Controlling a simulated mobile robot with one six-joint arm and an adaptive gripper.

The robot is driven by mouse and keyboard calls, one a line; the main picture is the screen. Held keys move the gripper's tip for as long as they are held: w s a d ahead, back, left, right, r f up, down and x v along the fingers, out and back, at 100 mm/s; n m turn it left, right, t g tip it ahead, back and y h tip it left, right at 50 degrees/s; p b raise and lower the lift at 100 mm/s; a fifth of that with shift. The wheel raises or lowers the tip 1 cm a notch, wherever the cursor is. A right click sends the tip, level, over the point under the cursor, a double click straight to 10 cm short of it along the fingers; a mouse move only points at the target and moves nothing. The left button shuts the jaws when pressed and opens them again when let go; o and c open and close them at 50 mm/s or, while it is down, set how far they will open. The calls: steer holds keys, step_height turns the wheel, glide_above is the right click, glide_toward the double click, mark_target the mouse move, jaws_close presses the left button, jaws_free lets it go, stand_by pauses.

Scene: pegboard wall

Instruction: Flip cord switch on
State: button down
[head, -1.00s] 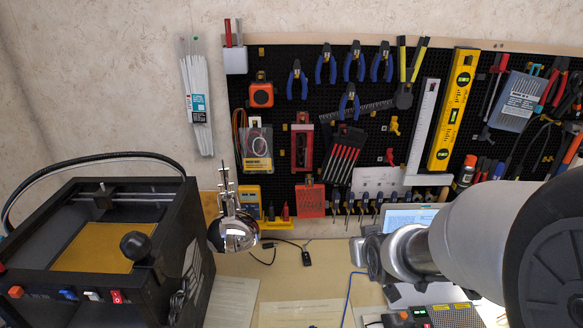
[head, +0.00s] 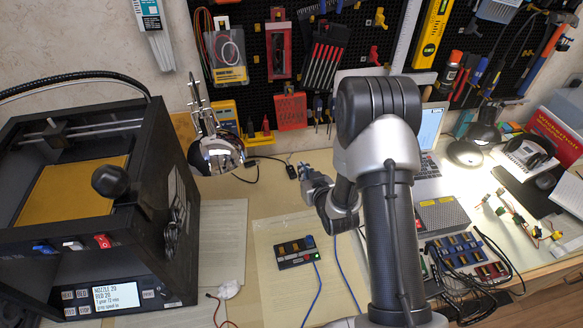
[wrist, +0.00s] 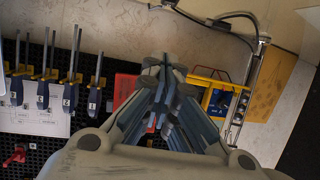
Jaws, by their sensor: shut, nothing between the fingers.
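In the wrist view my gripper (wrist: 165,72) is shut and empty.
The desk lamp (head: 219,155) with a chrome head stands left of the switch, beside the black 3D printer (head: 95,200). A pegboard (head: 380,58) of tools rises behind. A small black box (head: 296,252) with a blue cable lies in front. A laptop (head: 430,130) stands to the right.

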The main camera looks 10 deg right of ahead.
steer(key=b, duration=0.3)
glide_above(291, 170)
steer(key=s, duration=0.3)
steer(key=f, duration=0.3)
steer(key=shift+w+d+f, duration=0.2)
steer(key=shift+d+f, duration=0.1)
step_height(291, 170, down, 2)
steer(key=shift+w+f+b, duration=0.1)
steer(key=shift+f+b, duration=0.15)
steer(key=shift+b, duration=0.25)
steer(key=shift+f, duration=0.7)
